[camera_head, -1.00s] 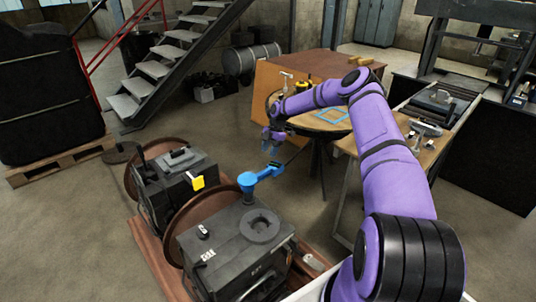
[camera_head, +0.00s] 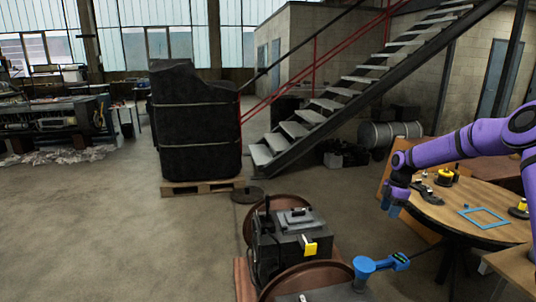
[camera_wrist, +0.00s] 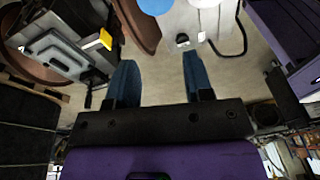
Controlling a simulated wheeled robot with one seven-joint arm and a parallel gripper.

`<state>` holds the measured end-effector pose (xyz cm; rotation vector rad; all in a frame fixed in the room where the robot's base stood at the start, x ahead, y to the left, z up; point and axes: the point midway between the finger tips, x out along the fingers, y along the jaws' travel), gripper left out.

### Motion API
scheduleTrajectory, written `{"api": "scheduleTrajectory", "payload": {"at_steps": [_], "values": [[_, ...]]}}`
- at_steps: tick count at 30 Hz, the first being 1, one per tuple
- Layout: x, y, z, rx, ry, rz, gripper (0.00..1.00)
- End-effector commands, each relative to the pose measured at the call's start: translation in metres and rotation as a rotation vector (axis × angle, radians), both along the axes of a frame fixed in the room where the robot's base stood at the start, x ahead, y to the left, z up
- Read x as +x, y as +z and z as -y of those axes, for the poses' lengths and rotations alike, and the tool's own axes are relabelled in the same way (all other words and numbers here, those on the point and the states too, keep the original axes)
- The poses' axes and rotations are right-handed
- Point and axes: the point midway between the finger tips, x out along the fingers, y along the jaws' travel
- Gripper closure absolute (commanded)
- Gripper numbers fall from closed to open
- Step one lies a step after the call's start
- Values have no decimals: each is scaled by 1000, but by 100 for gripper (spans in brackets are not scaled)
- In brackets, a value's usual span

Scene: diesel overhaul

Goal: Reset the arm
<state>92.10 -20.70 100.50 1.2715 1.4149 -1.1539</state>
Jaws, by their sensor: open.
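My purple arm reaches in from the right edge of the head view. My gripper (camera_head: 391,202) hangs in the air left of the round wooden table (camera_head: 455,212), pointing down. In the wrist view its two blue fingers (camera_wrist: 158,80) are apart with nothing between them. A blue tool with a round cup-like end (camera_head: 366,267) stands on the dark machine below and left of my gripper, apart from it. In the wrist view only a blue edge (camera_wrist: 155,5) shows at the top.
A dark machine with a yellow tag (camera_head: 309,246) stands at front centre. The round table holds a blue square frame (camera_head: 483,217) and small parts. A black wrapped load on a pallet (camera_head: 200,187) stands behind, left of metal stairs (camera_head: 330,103).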

Motion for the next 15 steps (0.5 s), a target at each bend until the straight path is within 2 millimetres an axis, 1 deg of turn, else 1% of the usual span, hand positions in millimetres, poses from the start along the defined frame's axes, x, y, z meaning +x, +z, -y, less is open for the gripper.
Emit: {"api": "scheduleTrajectory", "payload": {"at_steps": [1, 3, 8, 9, 14, 15], "values": [[-5, 20, -9, -29, -18, 4, 53], [-13, 43, -20, -63, -54, 4, 53], [-37, 93, -41, -137, -149, 14, 53], [-43, 105, -47, -154, -174, 20, 53], [-74, 151, -66, -214, -286, 45, 53], [-82, 162, -71, -227, -315, 53, 53]]}}
